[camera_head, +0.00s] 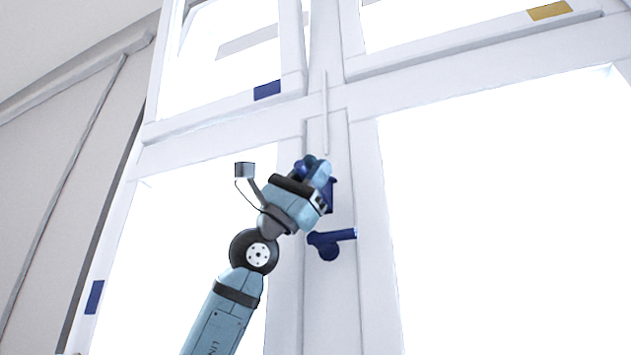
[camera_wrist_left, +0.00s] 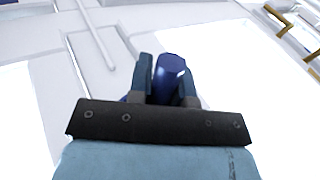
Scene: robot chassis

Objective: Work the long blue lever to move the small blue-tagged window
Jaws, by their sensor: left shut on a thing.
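The small upper-left window carries a dark blue tag (camera_head: 267,90) on its lower frame. Its white frame (camera_head: 215,114) shows in the head view; I cannot tell how far it stands open. My left gripper (camera_head: 316,170) is at the central post, shut on the long blue lever (camera_head: 331,194), which is mostly hidden behind the gripper. In the left wrist view the rounded dark blue lever end (camera_wrist_left: 170,74) sits between the two fingers of the left gripper (camera_wrist_left: 166,82). My right gripper is not in view.
A second, shorter blue handle (camera_head: 332,240) sits on the post just below my gripper. A larger lower-left window has a blue tag (camera_head: 94,297). The upper-right window has a yellow tag (camera_head: 550,11). A thin white rod (camera_head: 325,120) runs up the post above the gripper.

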